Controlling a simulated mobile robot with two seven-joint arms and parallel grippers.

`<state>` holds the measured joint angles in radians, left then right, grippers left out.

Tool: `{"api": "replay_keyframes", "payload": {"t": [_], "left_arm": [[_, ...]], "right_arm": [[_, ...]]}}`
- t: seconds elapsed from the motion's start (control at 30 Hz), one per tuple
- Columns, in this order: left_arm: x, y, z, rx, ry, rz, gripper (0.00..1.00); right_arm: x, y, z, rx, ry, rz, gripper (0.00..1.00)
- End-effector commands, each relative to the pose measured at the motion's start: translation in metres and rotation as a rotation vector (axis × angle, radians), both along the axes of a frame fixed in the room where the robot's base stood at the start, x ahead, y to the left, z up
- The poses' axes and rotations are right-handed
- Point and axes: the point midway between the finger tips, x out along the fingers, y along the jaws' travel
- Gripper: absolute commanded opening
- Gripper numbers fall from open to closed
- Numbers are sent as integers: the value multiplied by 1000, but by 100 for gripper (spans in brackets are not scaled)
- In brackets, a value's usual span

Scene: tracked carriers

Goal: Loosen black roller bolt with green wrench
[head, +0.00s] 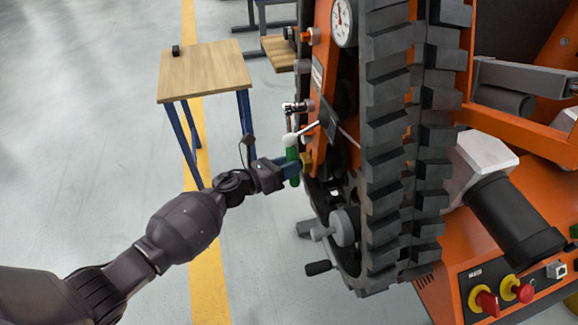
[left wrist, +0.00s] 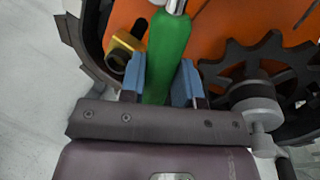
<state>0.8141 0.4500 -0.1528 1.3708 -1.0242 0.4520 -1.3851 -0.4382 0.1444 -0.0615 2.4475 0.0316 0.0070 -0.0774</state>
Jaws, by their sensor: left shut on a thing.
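The green wrench has a green handle (head: 292,170) and a silver upper end. It stands roughly upright beside the orange tracked carrier (head: 315,120). My left gripper (head: 283,172) is shut on the green handle. In the left wrist view the green handle (left wrist: 168,55) lies between the blue fingers of my left gripper (left wrist: 160,80), and its silver shaft runs out at the top edge. I cannot pick out the black roller bolt for sure, nor tell whether the wrench touches it. My right gripper is not in view.
A brass-coloured fitting (left wrist: 124,50) sits left of the handle, and a black sprocket (left wrist: 245,65) with a grey hub is to the right. The black track (head: 385,150) stands close by. A wooden table (head: 203,75) with a small dark object (head: 176,50) is behind. Floor at left is clear.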

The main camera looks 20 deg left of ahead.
Motion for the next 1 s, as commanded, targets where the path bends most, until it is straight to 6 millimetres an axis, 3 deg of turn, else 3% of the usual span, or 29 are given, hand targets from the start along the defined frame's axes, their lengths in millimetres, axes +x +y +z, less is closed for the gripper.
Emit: {"api": "replay_keyframes", "payload": {"t": [0.43, 1.0], "left_arm": [[0, 2, 2, 1, -5, 0, 0], [-12, 20, 2, 1, -5, 1, 0]], "right_arm": [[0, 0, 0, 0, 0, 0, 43], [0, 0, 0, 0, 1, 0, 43]]}}
